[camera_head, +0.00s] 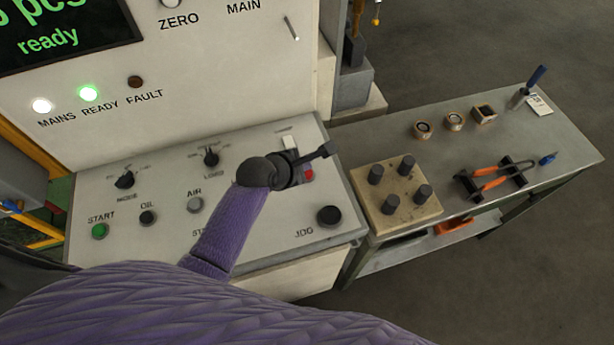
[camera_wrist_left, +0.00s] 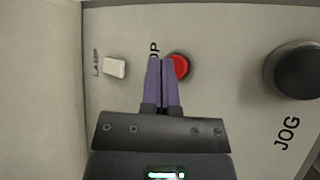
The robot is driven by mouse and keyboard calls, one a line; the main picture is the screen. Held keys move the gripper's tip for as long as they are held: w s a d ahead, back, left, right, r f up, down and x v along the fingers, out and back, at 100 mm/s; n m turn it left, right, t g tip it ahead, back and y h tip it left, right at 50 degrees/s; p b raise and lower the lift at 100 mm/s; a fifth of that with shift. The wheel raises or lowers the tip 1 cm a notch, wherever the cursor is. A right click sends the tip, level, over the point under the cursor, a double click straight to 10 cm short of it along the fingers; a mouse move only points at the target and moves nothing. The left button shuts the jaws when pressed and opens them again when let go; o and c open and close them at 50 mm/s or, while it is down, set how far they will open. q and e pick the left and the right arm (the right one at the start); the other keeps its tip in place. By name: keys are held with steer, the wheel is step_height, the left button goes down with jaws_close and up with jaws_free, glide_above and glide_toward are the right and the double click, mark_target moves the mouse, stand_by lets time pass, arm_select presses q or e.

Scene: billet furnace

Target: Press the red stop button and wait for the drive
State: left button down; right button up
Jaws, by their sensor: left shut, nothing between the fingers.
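The red stop button (camera_head: 308,174) is on the sloping control panel (camera_head: 335,185), partly covered by my left gripper (camera_head: 312,158) in the head view. In the left wrist view the round red button (camera_wrist_left: 181,67) is just right of the fingertips of my left gripper (camera_wrist_left: 161,60), which overlap its left edge. The purple fingers are together, with nothing between them. I cannot tell whether they touch the panel or the button. The word beside the button is partly hidden; "OP" shows. My right gripper is not in view.
The black JOG knob (camera_head: 329,215) and a white LAMP switch (camera_wrist_left: 114,67) flank the button. The green START button (camera_head: 100,231) is at left. MAINS (camera_head: 41,105) and READY (camera_head: 88,93) lamps glow; FAULT (camera_head: 135,82) is dark. The display (camera_head: 60,35) reads "ready". A bench (camera_head: 385,150) stands at right.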

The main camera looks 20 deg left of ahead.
arm_select(q)
steer(key=shift+f, duration=0.15)
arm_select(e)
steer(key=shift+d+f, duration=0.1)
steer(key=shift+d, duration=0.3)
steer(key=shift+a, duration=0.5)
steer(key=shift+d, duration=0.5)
arm_select(q)
steer(key=shift+f, duration=0.15)
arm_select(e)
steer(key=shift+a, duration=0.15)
arm_select(q)
steer(key=shift+f, duration=0.25)
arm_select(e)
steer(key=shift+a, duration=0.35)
